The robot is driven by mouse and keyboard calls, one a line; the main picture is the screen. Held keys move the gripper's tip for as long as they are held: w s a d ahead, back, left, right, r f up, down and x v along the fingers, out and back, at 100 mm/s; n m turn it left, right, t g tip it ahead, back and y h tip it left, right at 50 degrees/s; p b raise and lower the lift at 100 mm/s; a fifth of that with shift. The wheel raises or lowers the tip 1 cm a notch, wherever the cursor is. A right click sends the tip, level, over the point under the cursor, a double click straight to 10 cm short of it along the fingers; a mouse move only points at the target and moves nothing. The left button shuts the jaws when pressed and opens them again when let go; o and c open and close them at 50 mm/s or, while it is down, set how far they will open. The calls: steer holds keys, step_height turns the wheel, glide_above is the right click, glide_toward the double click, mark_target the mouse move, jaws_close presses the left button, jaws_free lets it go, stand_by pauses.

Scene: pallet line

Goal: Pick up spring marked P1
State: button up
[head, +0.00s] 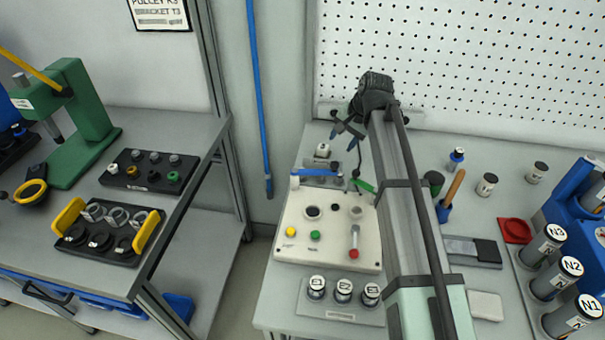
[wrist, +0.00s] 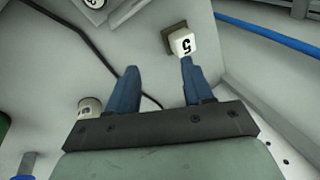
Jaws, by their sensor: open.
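I cannot make out a spring marked P1 in either view. My gripper (head: 347,134) is at the back of the right-hand bench, above its rear edge and near the pegboard. In the wrist view my gripper (wrist: 158,66) is open, with two blue fingers apart and nothing between them. A white block marked 5 (wrist: 182,42) shows just beyond the right fingertip; I cannot tell whether they touch. A small labelled cylinder (wrist: 89,107) shows left of the fingers, its mark unreadable.
A cream control box (head: 290,245) stands in front of my gripper. Several labelled cylinders (head: 343,291) stand in a front plate. Cylinders marked N1, N2 and N3 (head: 545,285) stand at right. The left bench holds a black tray (head: 120,258) with yellow handles. A black cable (wrist: 75,32) crosses the surface.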

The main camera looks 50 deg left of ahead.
steer(key=s+a+r+n+h, duration=0.1)
steer(key=s+r+h, duration=0.1)
steer(key=s+r, duration=0.35)
steer(key=s+a+r+n+h, duration=0.1)
steer(key=s+r+h, duration=0.15)
steer(key=s, duration=0.55)
steer(key=shift+t, duration=0.3)
steer(key=f, duration=1.3)
steer(key=shift+w+d, duration=0.15)
steer(key=shift+d, duration=0.05)
steer(key=shift+c, duration=0.4)
jaws_close()
